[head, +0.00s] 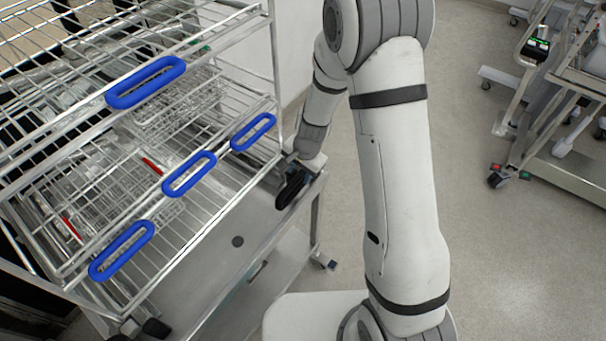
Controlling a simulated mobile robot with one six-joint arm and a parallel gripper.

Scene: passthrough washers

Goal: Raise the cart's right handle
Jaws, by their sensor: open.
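The steel cart (205,258) stands at the lower left in the head view, with a wire rack on its top. My gripper (294,176) is at the cart's right front corner, at the end of my arm. Its jaws are open, but the fingers are small and dark. A black elongated piece (291,190) shows right at the gripper, at the cart's right end. I cannot tell how much of it is the right handle and how much is my fingers, or whether they touch. Another black piece (156,328) at the cart's left front corner looks like the left handle.
The wire rack (274,60) has several blue loop handles (190,174) and holds wire baskets. A second metal cart (570,165) with a small green-lit display (538,45) stands at the right. The grey floor (490,260) between is clear. My arm covers the middle.

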